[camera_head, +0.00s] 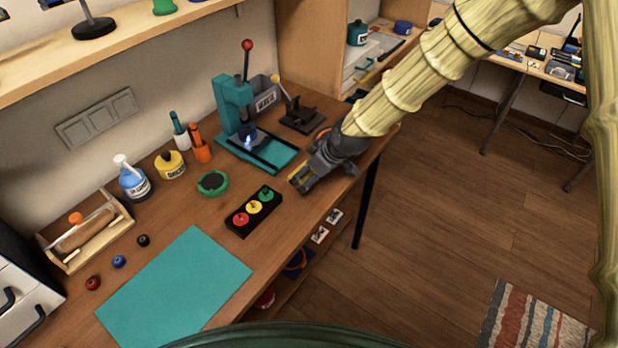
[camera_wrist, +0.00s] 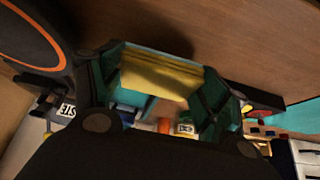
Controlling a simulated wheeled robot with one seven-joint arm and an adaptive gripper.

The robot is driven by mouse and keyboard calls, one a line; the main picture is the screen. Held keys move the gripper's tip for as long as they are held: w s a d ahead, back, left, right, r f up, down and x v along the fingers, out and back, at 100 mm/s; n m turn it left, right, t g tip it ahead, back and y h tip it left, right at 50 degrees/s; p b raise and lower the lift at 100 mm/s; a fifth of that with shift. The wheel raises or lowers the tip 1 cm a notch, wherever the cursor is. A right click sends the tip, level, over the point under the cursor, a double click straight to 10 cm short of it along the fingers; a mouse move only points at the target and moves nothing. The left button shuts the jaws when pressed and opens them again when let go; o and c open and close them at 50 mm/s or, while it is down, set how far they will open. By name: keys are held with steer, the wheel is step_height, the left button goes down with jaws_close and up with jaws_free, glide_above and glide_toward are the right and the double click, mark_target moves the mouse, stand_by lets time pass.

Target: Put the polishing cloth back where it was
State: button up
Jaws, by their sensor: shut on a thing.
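The polishing cloth, a folded yellow piece (camera_wrist: 160,78), is pinched between the fingertips of my gripper (camera_wrist: 172,62) in the wrist view. In the head view, my gripper (camera_head: 301,180) is low over the right part of the workbench (camera_head: 205,200), near its front edge and just right of the teal press (camera_head: 236,105). Only a sliver of yellow shows at the fingertips there. I cannot tell whether the cloth touches the bench top.
A black tray (camera_head: 238,222) with red, yellow and green buttons lies left of my gripper. A teal mat (camera_head: 178,285) covers the front left of the bench. A black lever tool (camera_head: 299,116) stands behind my gripper. Bare wood lies between the tray and my gripper.

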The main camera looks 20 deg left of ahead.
steer(key=shift+f+p, duration=0.45)
steer(key=shift+f, duration=0.85)
steer(key=shift+f, duration=0.2)
steer(key=o, duration=1.2)
steer(key=shift+r, duration=0.1)
steer(key=b+v, duration=0.2)
steer(key=v, duration=1)
steer(key=shift+r+b, duration=0.15)
steer(key=shift+b, duration=0.25)
